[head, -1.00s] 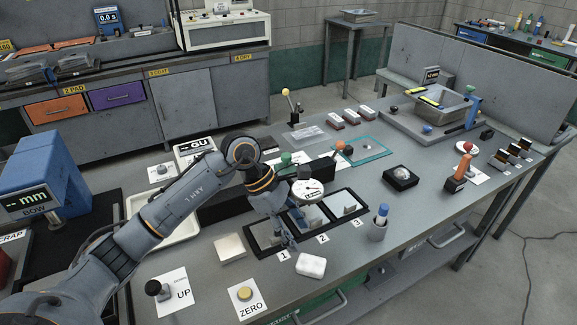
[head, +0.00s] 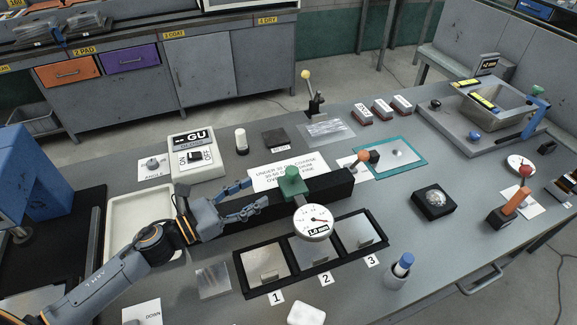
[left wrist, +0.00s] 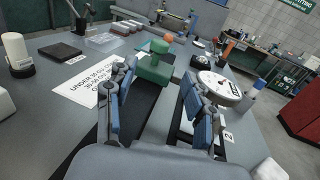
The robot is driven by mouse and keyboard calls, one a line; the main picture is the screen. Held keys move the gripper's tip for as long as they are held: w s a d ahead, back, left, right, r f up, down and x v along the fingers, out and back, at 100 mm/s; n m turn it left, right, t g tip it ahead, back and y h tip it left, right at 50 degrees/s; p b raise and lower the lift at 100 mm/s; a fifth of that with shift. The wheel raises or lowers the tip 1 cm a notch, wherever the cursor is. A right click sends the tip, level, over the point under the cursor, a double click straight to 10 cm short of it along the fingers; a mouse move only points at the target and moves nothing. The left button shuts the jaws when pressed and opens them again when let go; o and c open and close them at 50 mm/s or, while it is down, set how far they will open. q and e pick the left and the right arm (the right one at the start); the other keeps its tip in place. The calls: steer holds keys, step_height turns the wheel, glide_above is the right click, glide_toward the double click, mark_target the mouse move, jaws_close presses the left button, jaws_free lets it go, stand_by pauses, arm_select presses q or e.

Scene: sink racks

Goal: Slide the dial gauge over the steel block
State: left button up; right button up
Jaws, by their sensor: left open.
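The dial gauge (head: 313,222) has a round white face and a green grip (head: 291,182), and sits on a long black rail (head: 333,186). Its face hangs by the back edge of bay 2. A black tray (head: 290,272) in front has bays labelled 1, 2 and 3, each with a small steel block, at bay 1 (head: 269,276), bay 2 (head: 324,252) and bay 3 (head: 365,240). My left gripper (head: 257,198) is open and empty over the rail, left of the green grip. In the left wrist view the grip (left wrist: 155,68) shows ahead between the fingertips.
A white paper sign (head: 285,170) lies behind the rail. A white tray (head: 125,205) is at left. A pen cup (head: 398,270) and white block (head: 306,314) are in front.

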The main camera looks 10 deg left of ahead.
mark_target(292, 170)
arm_select(q)
steer(key=p+x, duration=0.3)
steer(key=x, duration=0.7)
steer(key=shift+w+r, duration=0.15)
steer(key=shift+w+d+p, duration=0.25)
steer(key=shift+d+p, duration=0.05)
steer(key=shift+p, duration=0.05)
steer(key=shift+w+d, duration=0.25)
steer(key=shift+w, duration=0.05)
steer(key=shift+f, duration=0.2)
arm_select(e)
steer(key=r, duration=0.2)
steer(key=w+r, duration=0.1)
steer(key=r, duration=0.1)
steer(key=shift+w+r, duration=0.1)
steer(key=shift+w, duration=0.05)
arm_select(q)
jaws_close()
